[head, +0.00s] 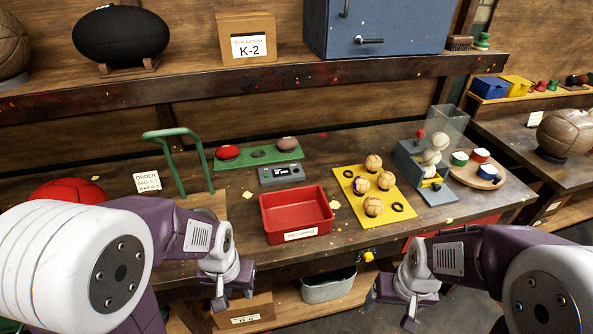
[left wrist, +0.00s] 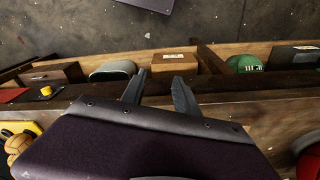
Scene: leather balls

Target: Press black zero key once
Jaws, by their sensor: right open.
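A small grey device with a dark display (head: 282,173) sits on the workbench, behind the red bin and in front of the green board. A black zero key on it is too small to make out. My left gripper (head: 232,294) is in front of the bench's front edge, well short of the device. In the left wrist view its two fingers (left wrist: 160,80) stand apart with nothing between them. My right gripper (head: 393,308) is open and empty, also in front of the bench, lower right of the device.
A red bin (head: 268,212) stands between the bench's front edge and the device. A green cart handle (head: 181,160) rises left of the device. A yellow board (head: 347,203) with several balls lies to the right.

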